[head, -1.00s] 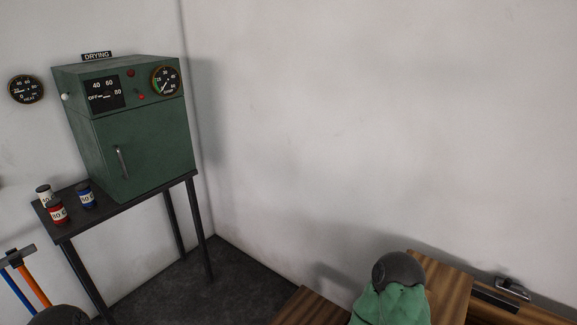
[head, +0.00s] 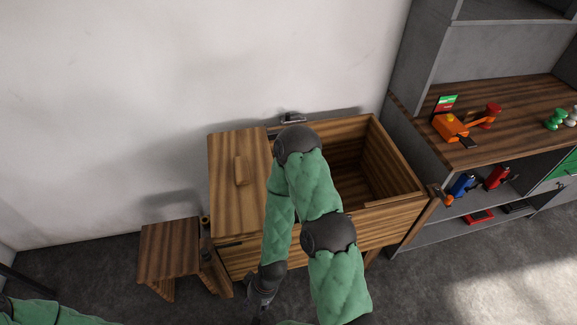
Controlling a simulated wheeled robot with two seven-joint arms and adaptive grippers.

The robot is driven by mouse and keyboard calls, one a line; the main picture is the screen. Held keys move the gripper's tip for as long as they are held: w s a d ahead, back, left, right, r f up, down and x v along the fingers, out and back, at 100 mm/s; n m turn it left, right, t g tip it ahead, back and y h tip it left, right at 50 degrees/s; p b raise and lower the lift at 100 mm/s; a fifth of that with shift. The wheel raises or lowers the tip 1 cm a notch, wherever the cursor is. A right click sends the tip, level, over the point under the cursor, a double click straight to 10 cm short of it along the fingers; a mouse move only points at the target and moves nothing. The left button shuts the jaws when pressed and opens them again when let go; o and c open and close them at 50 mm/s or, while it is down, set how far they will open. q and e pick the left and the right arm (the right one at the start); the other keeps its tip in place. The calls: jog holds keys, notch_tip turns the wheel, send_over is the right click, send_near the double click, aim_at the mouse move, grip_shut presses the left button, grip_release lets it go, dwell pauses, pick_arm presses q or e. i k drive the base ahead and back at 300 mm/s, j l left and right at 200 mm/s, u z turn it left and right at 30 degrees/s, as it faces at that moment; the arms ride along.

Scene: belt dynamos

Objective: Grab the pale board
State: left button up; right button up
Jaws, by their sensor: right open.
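I cannot pick out a pale board in this view. A brown wooden chest (head: 395,216) stands against the wall, with a lid panel (head: 222,165) with a handle over its left part and its right part open. My right arm crosses in front of the chest and hides part of its inside and front. My right gripper (head: 262,297) hangs low in front of the chest, pointing down near the floor; it is open, small and dark, and nothing shows in it. A green sleeve of my left arm shows at the bottom left; its gripper is out of view.
A low wooden stool (head: 170,250) stands left of the chest. A grey shelf unit (head: 415,70) on the right has a wooden top (head: 520,105) with an orange tool (head: 450,127) and green pieces. Blue and red items sit below. Floor at the lower right is clear.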

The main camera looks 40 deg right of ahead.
aim_at(240, 161)
jog(key=z, duration=0.8)
jog(key=j+u, duration=0.15)
jog(key=j, duration=0.25)
jog(key=i+j+u, duration=0.15)
jog(key=j, duration=0.25)
jog(key=i+j+u, duration=0.15)
jog(key=j, duration=0.3)
jog(key=j+u, duration=0.15)
jog(key=j, duration=0.25)
